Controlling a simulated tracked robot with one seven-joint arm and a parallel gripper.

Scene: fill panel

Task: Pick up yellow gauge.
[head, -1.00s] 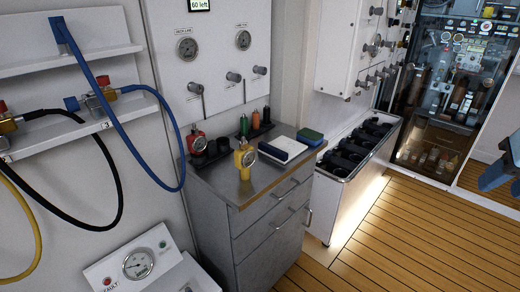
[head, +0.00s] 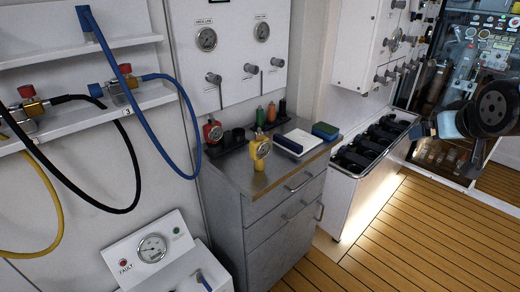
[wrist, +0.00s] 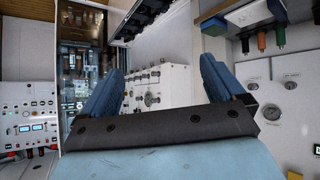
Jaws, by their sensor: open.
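The yellow gauge (head: 260,149) stands upright near the front edge of the grey cabinet top (head: 232,170), its round dial facing forward. I cannot make it out in the wrist view. My gripper (wrist: 161,66) is open in the wrist view, its two blue fingers spread wide with nothing between them. In the head view, part of my arm shows at the right edge, well to the right of the gauge and apart from it.
Behind the gauge stand a red gauge (head: 213,131) and a row of small bottles (head: 259,117). A white-and-navy book (head: 297,143) and a green-and-blue sponge (head: 325,131) lie to its right. A blue hose (head: 155,110) hangs at left.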

